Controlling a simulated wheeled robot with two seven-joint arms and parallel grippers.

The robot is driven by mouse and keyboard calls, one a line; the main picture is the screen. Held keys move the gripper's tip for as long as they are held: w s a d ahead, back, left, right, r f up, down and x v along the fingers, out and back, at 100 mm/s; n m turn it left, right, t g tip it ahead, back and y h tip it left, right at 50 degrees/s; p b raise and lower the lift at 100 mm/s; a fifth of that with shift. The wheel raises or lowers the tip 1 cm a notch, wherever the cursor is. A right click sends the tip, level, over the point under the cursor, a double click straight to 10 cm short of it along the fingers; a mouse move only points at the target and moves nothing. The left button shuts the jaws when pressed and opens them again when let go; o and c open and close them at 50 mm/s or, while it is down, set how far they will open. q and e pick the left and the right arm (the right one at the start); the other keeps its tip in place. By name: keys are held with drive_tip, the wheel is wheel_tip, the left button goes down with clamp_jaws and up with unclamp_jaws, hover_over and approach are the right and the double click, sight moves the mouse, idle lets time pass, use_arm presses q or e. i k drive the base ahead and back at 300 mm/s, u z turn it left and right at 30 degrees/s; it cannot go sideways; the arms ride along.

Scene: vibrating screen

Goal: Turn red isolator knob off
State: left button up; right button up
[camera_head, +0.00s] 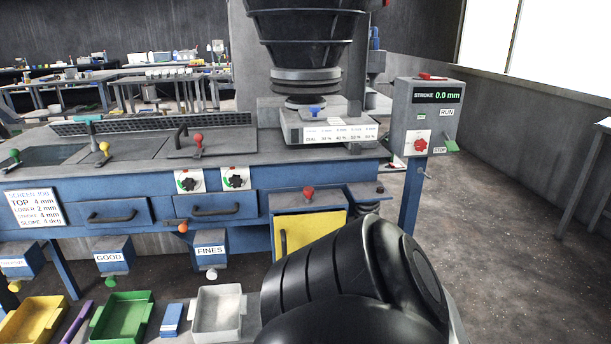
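The red isolator knob (421,145) sits on a white plate on the front of the grey control box (399,110), on a blue post at the right of the machine. The box's display (437,96) reads STROKE 0.0 mm. RUN and STOP labels are on the box's right part, with a green lever (451,145) beside STOP. The knob's exact pointing is too small to read. A large black link of my own arm fills the bottom middle, below and left of the knob. Neither of my grippers shows.
The blue screening machine (160,190) spans the left and middle, with red-topped levers, two dials and drawers. A yellow panel (312,232) is behind my arm. Green (92,340), yellow and white trays stand at lower left. The floor (500,240) right of the post is clear.

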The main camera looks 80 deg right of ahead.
sight(420, 144)
drive_tip(key=z, duration=2.55)
drive_tip(key=i, duration=1.05)
drive_tip(key=u, duration=0.05)
